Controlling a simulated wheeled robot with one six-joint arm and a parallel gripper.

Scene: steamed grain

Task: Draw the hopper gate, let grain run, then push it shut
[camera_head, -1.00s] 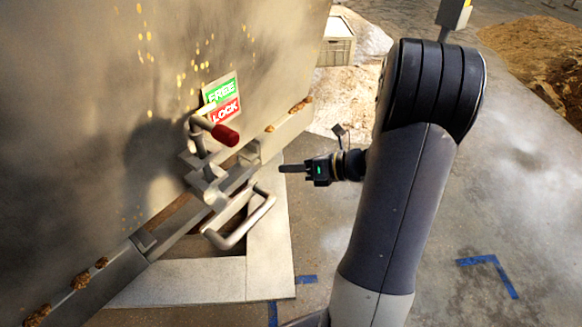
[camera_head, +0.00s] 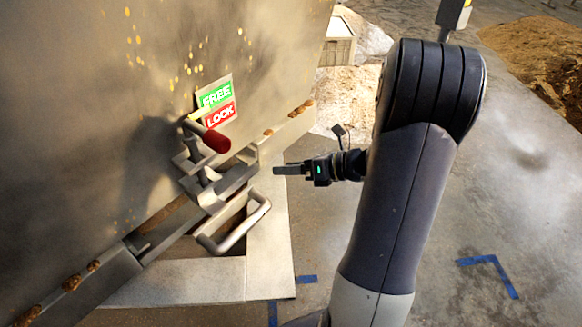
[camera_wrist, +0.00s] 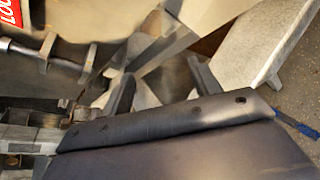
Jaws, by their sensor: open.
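The grey hopper (camera_head: 60,110) fills the left of the head view. Its gate has a U-shaped pull handle (camera_head: 242,236) on the lower front, over a dark opening. Above the handle is a latch lever with a red grip (camera_head: 216,140), just below the red LOCK half of a green-and-red sign (camera_head: 216,101). My gripper (camera_head: 279,170) is open and empty, right of the gate and apart from the handle, pointing left. In the wrist view my gripper's dark fingers (camera_wrist: 165,82) are spread, with blurred grey metal between and beyond them.
A pale frame (camera_head: 268,265) surrounds the opening below the hopper. Blue tape marks (camera_head: 492,270) lie on the concrete floor. A grey crate (camera_head: 337,45) and grain piles (camera_head: 540,55) stand at the back. Brown clumps (camera_head: 72,283) sit along the hopper's ledge.

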